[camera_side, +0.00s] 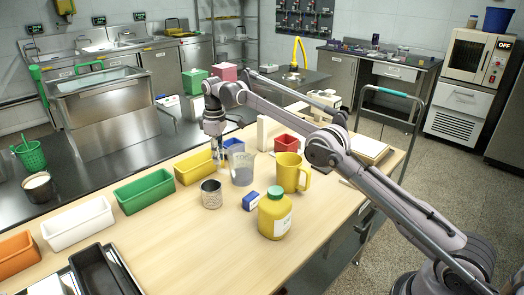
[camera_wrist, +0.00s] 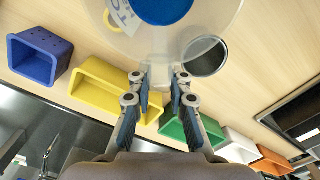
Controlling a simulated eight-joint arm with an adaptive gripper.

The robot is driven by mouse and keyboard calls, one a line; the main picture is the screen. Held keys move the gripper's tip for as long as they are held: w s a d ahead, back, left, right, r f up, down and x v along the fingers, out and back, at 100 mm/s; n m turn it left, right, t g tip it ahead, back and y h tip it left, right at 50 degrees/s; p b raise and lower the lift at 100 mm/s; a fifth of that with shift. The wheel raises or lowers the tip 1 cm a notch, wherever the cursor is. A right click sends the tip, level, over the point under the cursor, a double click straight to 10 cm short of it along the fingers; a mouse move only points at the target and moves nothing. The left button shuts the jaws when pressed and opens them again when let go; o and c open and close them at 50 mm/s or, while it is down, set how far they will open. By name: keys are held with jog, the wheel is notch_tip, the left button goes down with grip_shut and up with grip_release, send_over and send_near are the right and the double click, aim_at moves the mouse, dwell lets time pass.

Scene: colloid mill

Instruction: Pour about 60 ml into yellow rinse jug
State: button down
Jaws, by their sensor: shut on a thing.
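The yellow rinse jug (camera_side: 290,172), with a handle on its right, stands upright on the wooden table right of my gripper in the side view. A clear beaker (camera_side: 242,170) is beside my gripper (camera_side: 221,160), left of the jug. In the wrist view the beaker (camera_wrist: 122,14) is at the top edge, with a printed mark and blue contents (camera_wrist: 163,8). My gripper (camera_wrist: 161,76) has its fingers close together at the beaker's near side and is shut on it. The exact grip point is hard to see. The beaker looks upright; whether it touches the table is unclear.
A yellow bottle with a green cap (camera_side: 275,215) and a small blue box (camera_side: 250,202) are in front. Yellow (camera_side: 194,167), green (camera_side: 144,192) and white (camera_side: 77,223) bins line the back edge.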

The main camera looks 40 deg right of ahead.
jog(key=shift+w+d+f+n, duration=0.2)
jog(key=shift+f+n, duration=0.1)
jog(key=shift+n, duration=0.4)
jog(key=shift+w+d+f+n, duration=0.15)
jog(key=shift+f+n, duration=0.1)
jog(key=shift+n, duration=0.45)
jog(key=shift+s, duration=0.1)
jog(key=shift+d+r, duration=0.1)
jog(key=s+d+r+t+y, duration=0.7)
jog(key=d+r+t+y, duration=0.1)
jog(key=r, duration=0.2)
jog(key=shift+s+r, duration=0.25)
jog(key=shift+r, duration=0.15)
jog(key=shift+s+d+r+t+y, duration=0.35)
jog(key=shift+d+r+t+y, duration=0.1)
jog(key=shift+y, duration=0.25)
jog(key=shift+s+d+r+t+y, duration=0.35)
jog(key=shift+s+d+y, duration=0.05)
jog(key=shift+d, duration=0.05)
jog(key=shift+s+d+r+p, duration=0.1)
jog(key=shift+p, duration=0.25)
dwell(0.3)
